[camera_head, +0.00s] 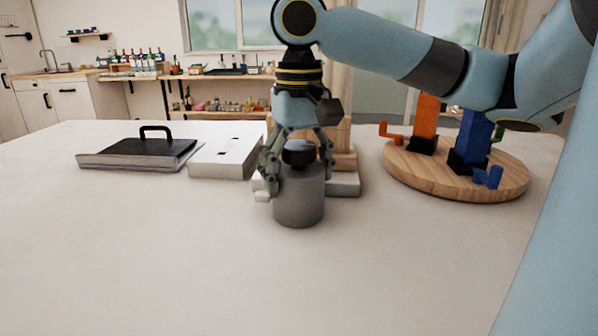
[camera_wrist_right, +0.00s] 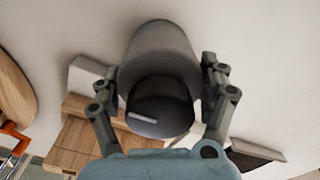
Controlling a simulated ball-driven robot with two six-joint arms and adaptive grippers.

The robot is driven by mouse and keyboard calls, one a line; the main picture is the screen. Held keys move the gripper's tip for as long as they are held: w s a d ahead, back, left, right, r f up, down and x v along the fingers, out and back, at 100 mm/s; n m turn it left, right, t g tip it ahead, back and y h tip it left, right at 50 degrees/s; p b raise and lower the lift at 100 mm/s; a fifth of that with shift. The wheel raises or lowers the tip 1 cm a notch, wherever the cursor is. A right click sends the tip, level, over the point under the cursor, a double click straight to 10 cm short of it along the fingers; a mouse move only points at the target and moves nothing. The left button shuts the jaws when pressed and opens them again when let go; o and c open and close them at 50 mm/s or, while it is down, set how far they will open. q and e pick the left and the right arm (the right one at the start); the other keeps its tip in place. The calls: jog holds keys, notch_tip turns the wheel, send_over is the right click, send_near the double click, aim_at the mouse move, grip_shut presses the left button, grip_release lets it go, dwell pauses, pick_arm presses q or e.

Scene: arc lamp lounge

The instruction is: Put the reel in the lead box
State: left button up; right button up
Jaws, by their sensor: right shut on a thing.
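My right gripper (camera_head: 296,165) is shut on a grey cylinder (camera_head: 298,205) with a black cap, one finger on each side near its top. The cylinder is upright at mid-table; I cannot tell whether its base touches the table. In the right wrist view my fingers flank the black cap (camera_wrist_right: 160,107) and the grey body (camera_wrist_right: 160,50). I cannot tell for sure whether this is the reel. A shallow open-looking case (camera_head: 140,152) with a dark top and black handle lies at the left, and a white box (camera_head: 222,158) with a small dark slot lies beside it. Neither is clearly the lead box.
A stepped wooden stand (camera_head: 343,150) on a pale base is close behind my right gripper. A round wooden board (camera_head: 405,172) at the right bears an orange block (camera_head: 425,120) and a blue block (camera_head: 472,137). The front of the table (camera_head: 180,260) is clear.

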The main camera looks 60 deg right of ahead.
jog(key=o, duration=1.6)
jog(key=shift+o, duration=0.2)
